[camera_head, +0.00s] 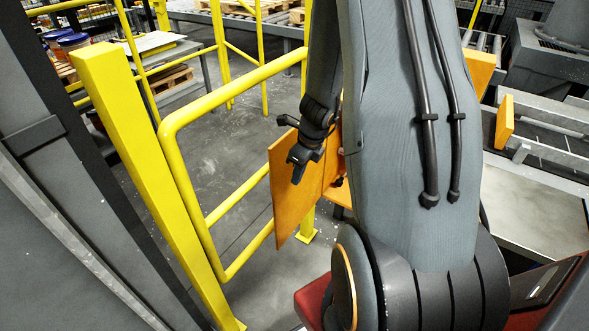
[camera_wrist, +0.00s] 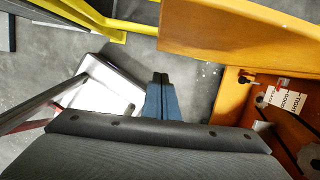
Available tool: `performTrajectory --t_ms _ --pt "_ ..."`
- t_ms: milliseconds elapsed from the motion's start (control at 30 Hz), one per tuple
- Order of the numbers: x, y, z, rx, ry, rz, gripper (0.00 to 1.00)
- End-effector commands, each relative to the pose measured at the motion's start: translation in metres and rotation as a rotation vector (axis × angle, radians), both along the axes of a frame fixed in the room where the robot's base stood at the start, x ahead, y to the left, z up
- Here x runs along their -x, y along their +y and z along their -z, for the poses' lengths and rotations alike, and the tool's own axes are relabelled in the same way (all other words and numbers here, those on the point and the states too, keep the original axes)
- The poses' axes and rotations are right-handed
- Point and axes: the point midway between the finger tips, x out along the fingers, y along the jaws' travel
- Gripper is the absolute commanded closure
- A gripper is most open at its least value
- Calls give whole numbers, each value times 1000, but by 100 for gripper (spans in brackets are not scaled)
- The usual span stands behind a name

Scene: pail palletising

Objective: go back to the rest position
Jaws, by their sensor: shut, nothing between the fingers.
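My gripper (camera_head: 298,172) hangs at the end of my arm in the head view, in front of an orange panel (camera_head: 285,200). Its fingers point down and hold nothing. In the wrist view my gripper (camera_wrist: 160,80) shows as dark closed fingers over the grey floor. The orange panel also shows at the upper right of the wrist view (camera_wrist: 240,35). My grey arm fills the middle of the head view and hides what lies behind it.
A yellow guard rail (camera_head: 190,190) and a thick yellow post (camera_head: 140,170) stand left of my gripper. Pails (camera_head: 72,40) show at the far upper left. Grey floor (camera_head: 225,140) is clear beyond the rail.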

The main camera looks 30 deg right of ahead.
Motion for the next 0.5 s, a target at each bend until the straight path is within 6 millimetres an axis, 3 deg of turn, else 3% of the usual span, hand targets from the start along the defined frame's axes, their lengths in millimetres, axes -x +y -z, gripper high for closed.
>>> performTrajectory --t_ms 300,367,500 --pt "1 3 -6 5 -3 -27 100" --pt "2 14 -14 24 -12 -138 100" --pt "11 56 -46 110 -51 -608 100"
